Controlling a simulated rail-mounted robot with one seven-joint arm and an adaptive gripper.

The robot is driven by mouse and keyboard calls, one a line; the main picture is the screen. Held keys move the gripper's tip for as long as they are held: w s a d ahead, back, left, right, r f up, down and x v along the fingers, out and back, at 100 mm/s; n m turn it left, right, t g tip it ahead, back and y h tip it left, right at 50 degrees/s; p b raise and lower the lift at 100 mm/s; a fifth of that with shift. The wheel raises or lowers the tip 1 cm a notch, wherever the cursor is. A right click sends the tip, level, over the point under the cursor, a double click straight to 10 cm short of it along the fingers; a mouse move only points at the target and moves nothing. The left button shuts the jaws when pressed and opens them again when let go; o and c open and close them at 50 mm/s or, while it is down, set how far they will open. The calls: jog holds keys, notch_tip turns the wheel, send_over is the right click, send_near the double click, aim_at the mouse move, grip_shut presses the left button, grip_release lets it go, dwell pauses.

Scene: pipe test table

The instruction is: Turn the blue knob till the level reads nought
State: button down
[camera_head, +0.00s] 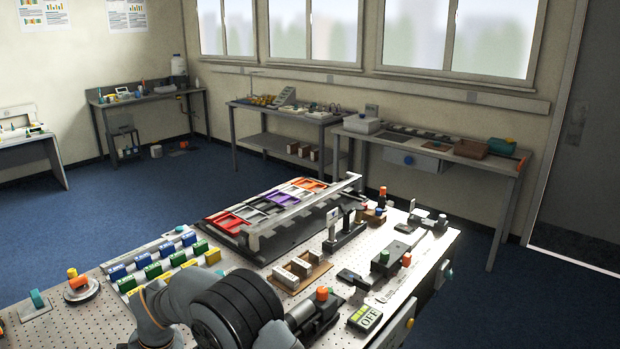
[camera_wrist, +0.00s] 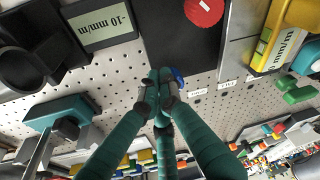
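In the wrist view, my gripper (camera_wrist: 160,92) has three teal fingers with dark tips, drawn close together. A blue knob (camera_wrist: 178,76) shows only as a sliver beside the fingertips, which hide most of it. The tips appear closed on it, though the contact is hidden. A grey level display (camera_wrist: 105,24) at the upper left shows upside down and reads -10 mm/m. In the head view my dark wrist is at the bottom centre, and the fingers cannot be made out.
A red round piece (camera_wrist: 204,10) sits on a black plate above the fingers. A yellow-framed mm/m display (camera_wrist: 280,45) is at the upper right. In the head view, a green OFF display (camera_head: 365,318) and wooden tray (camera_head: 318,268) crowd the perforated table (camera_head: 115,325).

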jog(key=shift+d+p, duration=0.3)
jog(key=shift+d, duration=0.1)
jog(key=shift+w+a+r+p, duration=0.1)
jog(key=shift+a+r+p, duration=0.05)
jog(key=shift+r+p, duration=2.2)
jog(key=shift+r+b, duration=0.45)
jog(key=shift+r, duration=0.05)
